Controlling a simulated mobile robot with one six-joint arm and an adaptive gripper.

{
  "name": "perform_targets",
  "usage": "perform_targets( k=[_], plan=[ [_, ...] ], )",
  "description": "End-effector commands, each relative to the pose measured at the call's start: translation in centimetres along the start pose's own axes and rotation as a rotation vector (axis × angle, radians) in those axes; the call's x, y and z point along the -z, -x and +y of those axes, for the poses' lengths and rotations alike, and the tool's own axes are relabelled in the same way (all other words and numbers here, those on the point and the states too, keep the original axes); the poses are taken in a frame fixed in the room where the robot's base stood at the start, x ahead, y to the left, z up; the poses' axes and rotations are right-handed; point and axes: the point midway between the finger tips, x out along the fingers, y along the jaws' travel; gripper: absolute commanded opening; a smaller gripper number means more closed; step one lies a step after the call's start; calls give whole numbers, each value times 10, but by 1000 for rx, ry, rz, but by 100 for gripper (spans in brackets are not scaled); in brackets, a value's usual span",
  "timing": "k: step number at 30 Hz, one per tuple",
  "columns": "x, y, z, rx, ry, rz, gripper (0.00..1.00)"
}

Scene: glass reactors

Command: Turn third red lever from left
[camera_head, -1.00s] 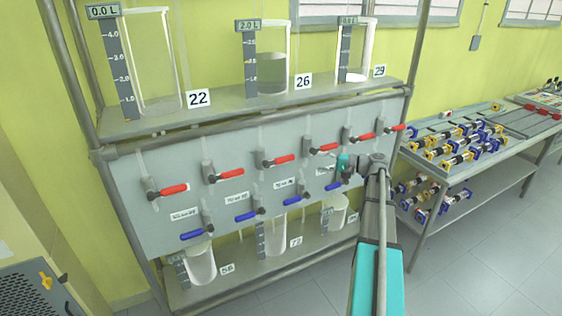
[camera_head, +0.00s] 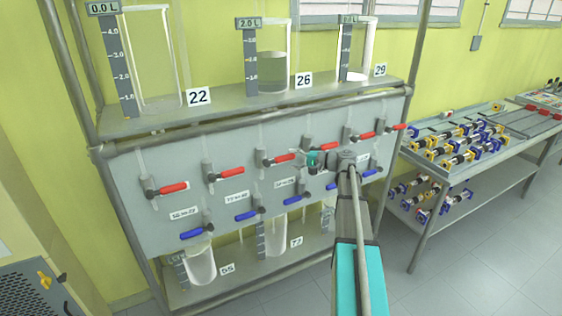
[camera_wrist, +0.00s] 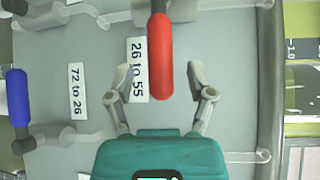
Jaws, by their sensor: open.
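The third red lever from the left (camera_head: 278,160) sits on the grey valve panel (camera_head: 150,220), its handle pointing right and slightly up. My gripper (camera_head: 300,157) is at the free end of this handle. In the wrist view a red lever (camera_wrist: 160,60) reaches between the two open fingers (camera_wrist: 160,82), one on each side. Gaps show between the fingers and the handle. A label reading "26 to 55" (camera_wrist: 138,70) is beside the lever. The fourth red lever (camera_head: 321,148) is just above and right of my gripper in the head view.
More red levers (camera_head: 172,188) line the upper row. Blue levers (camera_head: 248,215) line the lower row; one blue handle (camera_wrist: 18,97) is left in the wrist view. Glass vessels stand on the upper shelf (camera_head: 130,122) and below the panel. A side table (camera_head: 440,172) holds parts at right.

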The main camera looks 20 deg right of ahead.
Motion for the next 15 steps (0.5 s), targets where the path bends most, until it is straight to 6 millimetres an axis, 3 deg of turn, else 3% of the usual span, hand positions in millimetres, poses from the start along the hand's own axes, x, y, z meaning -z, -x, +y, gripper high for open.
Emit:
perform_targets(
  k=[6, 15],
  plan=[
    [0, -24, 0, 0, 0, -1, 69],
    [0, -32, 0, 0, 0, 2, 69]
  ],
)
